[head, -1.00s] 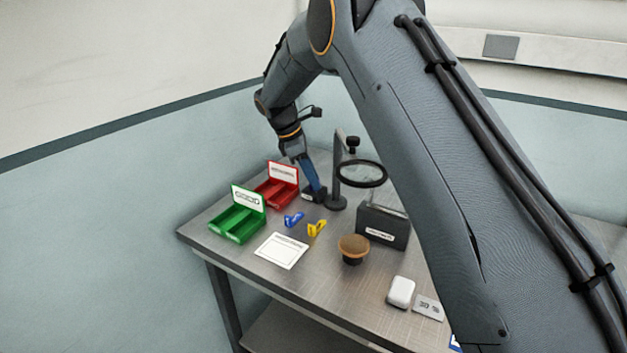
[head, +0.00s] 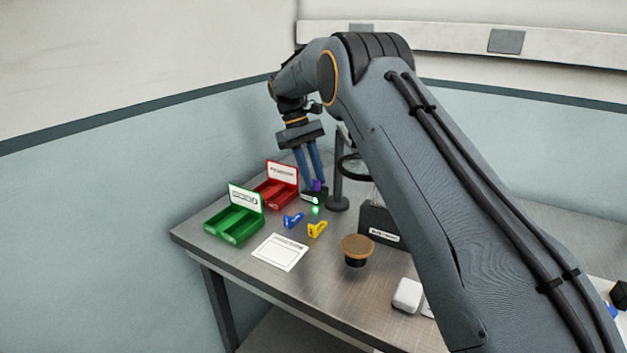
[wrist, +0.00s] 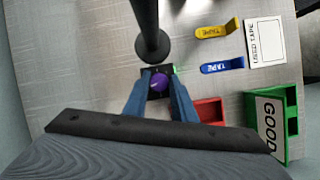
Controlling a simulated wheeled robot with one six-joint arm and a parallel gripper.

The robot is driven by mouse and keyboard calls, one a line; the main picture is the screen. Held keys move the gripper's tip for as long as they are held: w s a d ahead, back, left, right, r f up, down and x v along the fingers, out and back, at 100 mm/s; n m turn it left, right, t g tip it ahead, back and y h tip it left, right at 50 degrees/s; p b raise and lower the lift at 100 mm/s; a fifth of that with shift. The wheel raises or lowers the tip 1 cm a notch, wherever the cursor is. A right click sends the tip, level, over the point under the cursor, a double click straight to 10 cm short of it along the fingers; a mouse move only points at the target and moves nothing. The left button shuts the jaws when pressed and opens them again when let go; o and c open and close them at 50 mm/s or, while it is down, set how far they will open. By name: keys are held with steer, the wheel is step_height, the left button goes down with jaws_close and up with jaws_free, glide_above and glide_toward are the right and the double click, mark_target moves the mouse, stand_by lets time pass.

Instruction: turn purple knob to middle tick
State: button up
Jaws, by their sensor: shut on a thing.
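The purple knob (head: 317,185) sits on a small black box (head: 322,196) near the back of the table. In the wrist view the knob (wrist: 158,83) shows between the blue fingers, with a short pale mark on its top. My gripper (head: 315,187) reaches down from above, shut on the knob with a finger on each side. It also shows in the wrist view (wrist: 160,82). A green light (head: 315,210) glows at the box's front. The ticks are too small or hidden to read, so which one the mark faces cannot be told.
A black post with a ring magnifier (head: 338,180) stands close right of the box. Red (head: 277,190) and green (head: 236,222) bins stand left. Blue (head: 292,220) and yellow (head: 317,229) tape holders, a white card (head: 280,252) and a brown-topped round thing (head: 357,248) lie nearer.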

steer(key=shift+w+m+g+y+b, duration=0.1)
steer(key=shift+m+g+y+b, duration=0.25)
steer(key=shift+m, duration=1.15)
steer(key=o, duration=0.8)
steer(key=shift+c, duration=0.2)
steer(key=b+v, duration=0.1)
steer(key=v, duration=0.4)
steer(key=shift+w+r, duration=0.1)
steer(key=shift+r, duration=0.3)
steer(key=shift+y+p+v, duration=0.25)
steer(key=shift+p+v, duration=0.55)
steer(key=shift+v, duration=0.1)
steer(key=shift+d, duration=0.15)
